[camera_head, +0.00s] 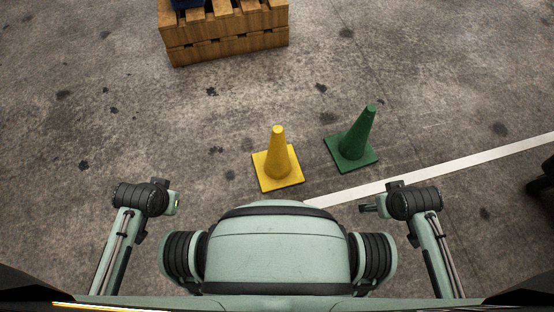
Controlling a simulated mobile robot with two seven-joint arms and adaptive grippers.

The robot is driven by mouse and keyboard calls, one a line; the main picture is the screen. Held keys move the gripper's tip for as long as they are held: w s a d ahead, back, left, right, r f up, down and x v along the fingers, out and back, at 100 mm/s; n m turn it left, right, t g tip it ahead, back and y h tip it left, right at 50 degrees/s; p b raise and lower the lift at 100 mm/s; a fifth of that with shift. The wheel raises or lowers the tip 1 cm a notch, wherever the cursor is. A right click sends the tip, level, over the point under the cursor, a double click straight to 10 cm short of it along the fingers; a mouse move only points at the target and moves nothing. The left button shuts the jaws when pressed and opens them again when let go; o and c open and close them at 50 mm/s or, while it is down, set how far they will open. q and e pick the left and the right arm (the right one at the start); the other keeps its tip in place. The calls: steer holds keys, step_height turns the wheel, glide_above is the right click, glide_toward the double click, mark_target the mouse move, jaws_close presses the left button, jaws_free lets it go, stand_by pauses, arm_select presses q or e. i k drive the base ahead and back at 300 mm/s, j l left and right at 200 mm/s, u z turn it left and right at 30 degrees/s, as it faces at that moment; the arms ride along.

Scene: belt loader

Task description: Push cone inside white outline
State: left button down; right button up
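A yellow cone (279,157) stands upright on the floor just ahead of my body, near the middle of the view. A green cone (356,138) stands upright to its right and a little farther away. A white line (430,171) on the floor runs from near my body up to the right edge; both cones are on its far side. My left gripper (176,203) is at the lower left, apart from the cones. My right gripper (366,208) is at the lower right, near the white line. The fingers of both are too small to judge.
A stack of wooden pallets (228,38) stands at the top left, with a dark blue object (190,4) on it, cut off by the frame. A dark object (543,180) shows at the right edge. The grey floor at left and upper right is clear.

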mark_target(278, 167)
steer(key=i+j+z, duration=0.1)
steer(key=z, duration=0.9)
steer(key=j+z, duration=0.35)
steer(key=j, duration=0.2)
steer(key=j+z, duration=0.4)
steer(key=j, duration=0.15)
steer(key=k, duration=0.05)
